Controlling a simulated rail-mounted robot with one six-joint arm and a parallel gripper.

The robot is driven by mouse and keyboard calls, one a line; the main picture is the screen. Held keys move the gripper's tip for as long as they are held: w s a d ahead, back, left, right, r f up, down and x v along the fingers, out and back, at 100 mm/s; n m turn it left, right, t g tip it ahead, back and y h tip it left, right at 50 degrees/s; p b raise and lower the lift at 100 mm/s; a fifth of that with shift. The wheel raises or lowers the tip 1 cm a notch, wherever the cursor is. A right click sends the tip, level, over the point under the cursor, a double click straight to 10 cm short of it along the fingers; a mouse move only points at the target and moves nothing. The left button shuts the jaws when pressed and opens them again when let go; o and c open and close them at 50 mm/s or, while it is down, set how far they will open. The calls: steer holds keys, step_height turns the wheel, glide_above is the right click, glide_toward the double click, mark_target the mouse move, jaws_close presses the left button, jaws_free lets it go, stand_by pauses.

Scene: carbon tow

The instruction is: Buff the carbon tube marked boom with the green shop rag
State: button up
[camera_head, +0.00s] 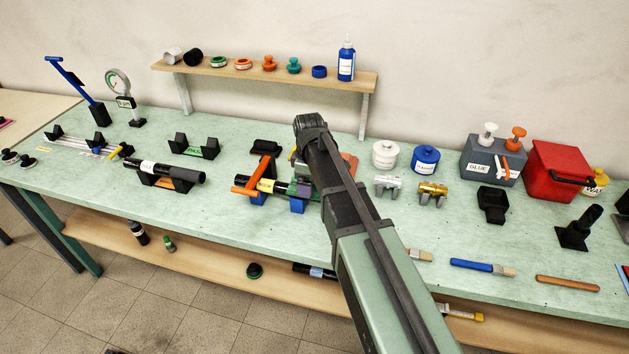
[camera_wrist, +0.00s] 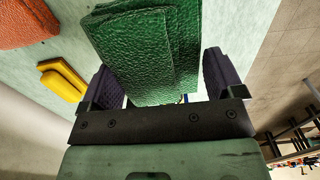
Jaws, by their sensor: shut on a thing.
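In the wrist view the folded green rag (camera_wrist: 150,50) sits between the two dark fingers of my gripper (camera_wrist: 163,86), which is shut on it. In the head view my gripper (camera_head: 303,182) is low over the bench, at the right end of a black tube with a yellow band (camera_head: 266,186). This tube lies on blue supports, with an orange clamp over its left part. Whether the rag touches it is hidden. I cannot read which tube is marked boom.
An orange cloth-like piece (camera_wrist: 25,22) and a yellow object (camera_wrist: 62,80) lie beside the rag in the wrist view. White (camera_head: 385,154) and blue (camera_head: 426,160) jars stand right of my arm. A shelf (camera_head: 300,77) stands behind.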

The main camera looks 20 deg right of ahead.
steer(key=shift+w+a, duration=0.1)
steer(key=shift+a, duration=0.1)
steer(key=shift+s+d+r, duration=0.1)
steer(key=shift+s+d, duration=0.6)
steer(key=shift+d, duration=0.35)
steer(key=shift+w+a, duration=0.35)
steer(key=shift+a, duration=0.2)
steer(key=shift+w+a, duration=0.3)
steer(key=shift+a, duration=0.25)
steer(key=shift+s+d, duration=0.3)
steer(key=shift+d, duration=0.25)
steer(key=shift+s+d, duration=0.25)
steer(key=shift+d, duration=0.25)
step_height(320, 180, up, 5)
steer(key=p, duration=0.5)
